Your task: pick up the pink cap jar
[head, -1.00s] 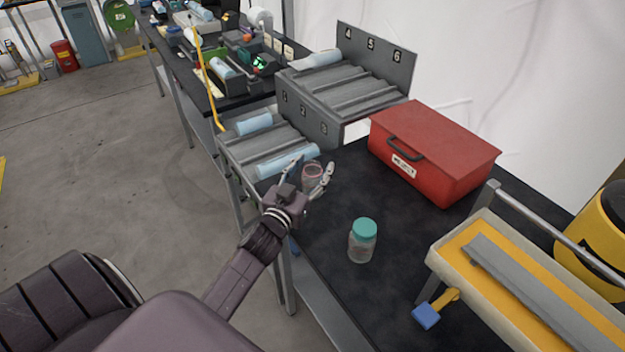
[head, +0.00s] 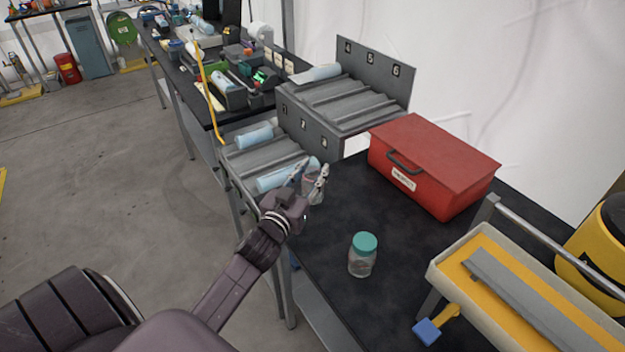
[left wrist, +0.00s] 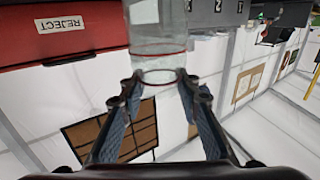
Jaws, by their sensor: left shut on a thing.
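My left gripper (head: 310,173) is shut on a clear jar (head: 315,190) near the left edge of the black table. In the left wrist view the same jar (left wrist: 157,35) is between the two fingertips (left wrist: 158,88); thin red-pink rings show on it, and I cannot make out the whole cap. A second clear jar with a teal cap (head: 363,255) stands upright on the table, nearer to me and apart from the gripper. My right gripper is not in view.
A red box labelled REJECT (head: 433,165) stands at the back right of the black table (head: 325,240). Numbered grey racks (head: 345,105) holding light-blue cylinders are at the back left. A cream tray with a yellow inside (head: 438,262) is at the right.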

